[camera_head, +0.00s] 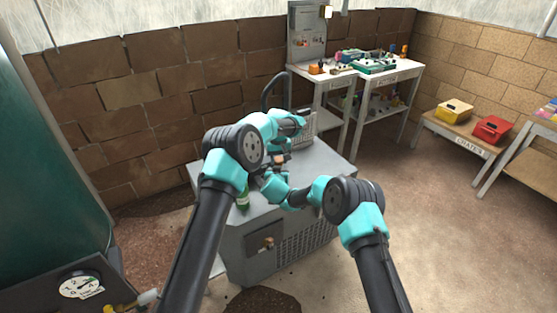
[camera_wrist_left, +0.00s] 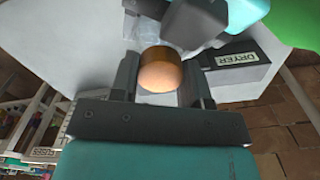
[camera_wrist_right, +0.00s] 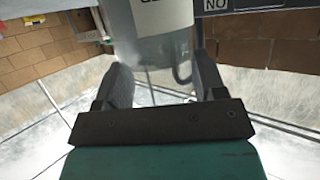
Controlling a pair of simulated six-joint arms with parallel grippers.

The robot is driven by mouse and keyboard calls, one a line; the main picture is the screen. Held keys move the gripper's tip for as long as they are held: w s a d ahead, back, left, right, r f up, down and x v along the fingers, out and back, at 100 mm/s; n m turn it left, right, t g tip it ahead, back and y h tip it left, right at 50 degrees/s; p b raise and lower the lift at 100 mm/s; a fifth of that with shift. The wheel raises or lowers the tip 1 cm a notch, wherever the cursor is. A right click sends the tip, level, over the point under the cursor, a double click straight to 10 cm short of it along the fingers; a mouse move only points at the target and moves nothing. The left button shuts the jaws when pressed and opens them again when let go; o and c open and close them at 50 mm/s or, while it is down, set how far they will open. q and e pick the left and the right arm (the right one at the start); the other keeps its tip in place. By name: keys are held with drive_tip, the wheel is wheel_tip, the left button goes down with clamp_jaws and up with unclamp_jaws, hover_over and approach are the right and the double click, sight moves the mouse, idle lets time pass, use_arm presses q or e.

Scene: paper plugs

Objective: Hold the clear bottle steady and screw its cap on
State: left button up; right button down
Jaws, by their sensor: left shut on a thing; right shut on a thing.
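An orange-brown cap (camera_wrist_left: 158,75) sits between the fingers of my left gripper (camera_wrist_left: 158,78), which is shut on it. The clear bottle (camera_wrist_right: 165,52) with a white label (camera_wrist_right: 160,14) stands between the fingers of my right gripper (camera_wrist_right: 160,68), which is shut on it. In the head view my left gripper (camera_head: 279,159) is above and close to my right gripper (camera_head: 268,181), over the grey cabinet (camera_head: 318,170). The bottle is mostly hidden there by my arms. I cannot tell whether the cap touches the bottle's neck.
A green bottle (camera_head: 243,199) stands at the cabinet's left front edge. A dark box labelled DRYER (camera_wrist_left: 240,72) shows beside my left gripper. A workbench (camera_head: 405,70) with parts stands behind. Yellow (camera_head: 454,110) and red (camera_head: 492,130) crates sit on a low bench at right.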

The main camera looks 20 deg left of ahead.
use_arm(q)
drive_tip(key=shift+c, duration=1.1)
drive_tip(key=m, duration=0.6)
drive_tip(key=shift+m, duration=0.3)
drive_tip(key=o, duration=1)
